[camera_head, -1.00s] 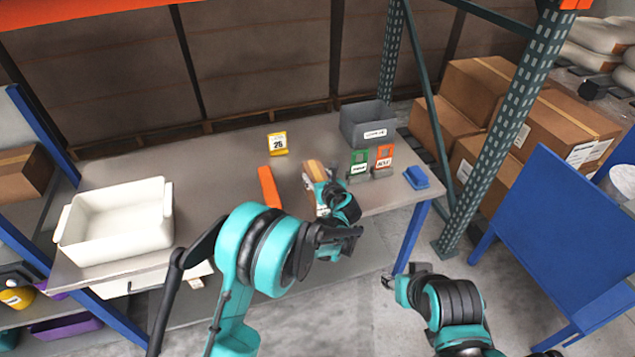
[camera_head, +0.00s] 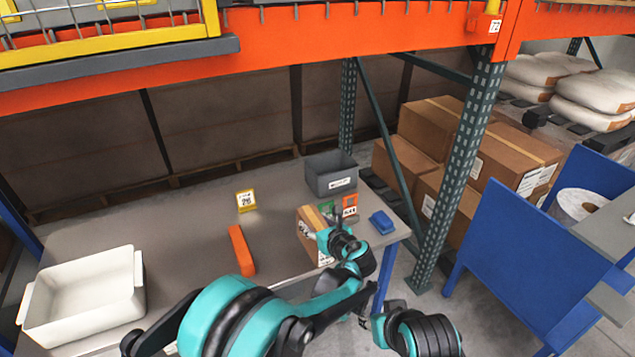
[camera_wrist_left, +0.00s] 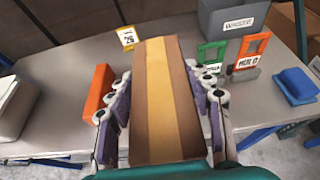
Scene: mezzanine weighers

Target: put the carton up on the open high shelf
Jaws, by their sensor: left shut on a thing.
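The brown carton (camera_head: 309,242), with a pale tape strip along its top, is held above the table near its right end. My left gripper (camera_head: 322,236) is shut on it. In the left wrist view the carton (camera_wrist_left: 160,95) stands between the two fingers, with a finger against each side. An orange beam (camera_head: 270,62) runs overhead, with a yellow rail (camera_head: 110,42) at upper left; the shelf surface above the beam is hardly seen. My right gripper (camera_head: 366,322) is low, near the table's front right, partly hidden by my left arm; its jaws are unclear.
On the grey table (camera_head: 180,225) are a white tub (camera_head: 85,305), an orange block (camera_head: 241,250), a yellow number sign (camera_head: 246,201), a grey bin (camera_head: 332,178) and a blue item (camera_head: 382,222). A green rack post (camera_head: 462,170) stands right, before stacked boxes (camera_head: 430,130).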

